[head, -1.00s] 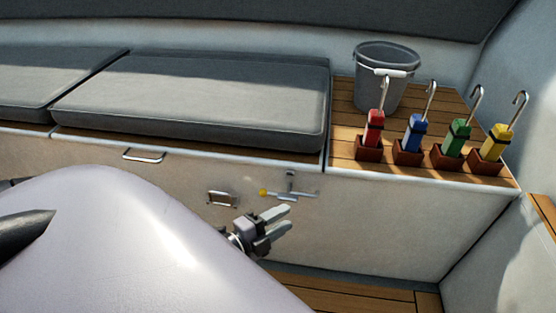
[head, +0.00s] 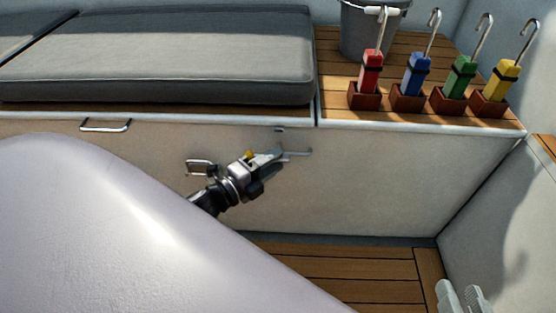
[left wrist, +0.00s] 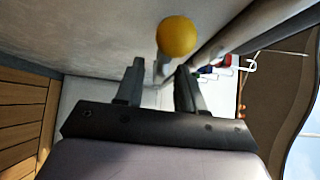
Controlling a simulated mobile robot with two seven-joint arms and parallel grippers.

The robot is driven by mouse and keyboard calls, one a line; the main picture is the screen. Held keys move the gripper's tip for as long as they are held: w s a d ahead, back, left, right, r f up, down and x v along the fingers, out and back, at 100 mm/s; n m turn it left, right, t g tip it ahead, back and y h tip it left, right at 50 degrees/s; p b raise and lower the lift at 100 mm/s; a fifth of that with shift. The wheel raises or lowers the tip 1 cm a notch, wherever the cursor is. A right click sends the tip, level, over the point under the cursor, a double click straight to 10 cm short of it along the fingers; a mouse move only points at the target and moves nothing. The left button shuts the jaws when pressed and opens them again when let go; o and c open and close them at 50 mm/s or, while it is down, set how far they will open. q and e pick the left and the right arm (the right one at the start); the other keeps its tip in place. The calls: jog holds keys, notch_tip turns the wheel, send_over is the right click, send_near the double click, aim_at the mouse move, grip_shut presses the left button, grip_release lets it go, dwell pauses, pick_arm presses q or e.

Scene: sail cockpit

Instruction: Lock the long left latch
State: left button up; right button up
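The long left latch is a thin metal bar (head: 298,153) on the pale locker front, with a yellow knob (head: 248,155) at its left end. My left gripper (head: 268,160) is at the latch and covers part of the bar. In the left wrist view, the yellow knob (left wrist: 177,37) shows just beyond my left fingertips (left wrist: 162,68), nearer the right finger. Those fingers are apart with nothing clearly held between them; I cannot tell whether they touch the bar.
A smaller metal latch (head: 200,167) sits left of the knob, and a metal handle (head: 105,125) is further left. Above are a grey cushion (head: 160,60), a grey bucket (head: 365,35) and several coloured hooked tools in brown holders. The wooden floor (head: 340,275) is clear.

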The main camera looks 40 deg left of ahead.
pick_arm(q)
jog(key=shift+x, duration=1.05)
grip_shut()
jog(key=shift+a, duration=0.1)
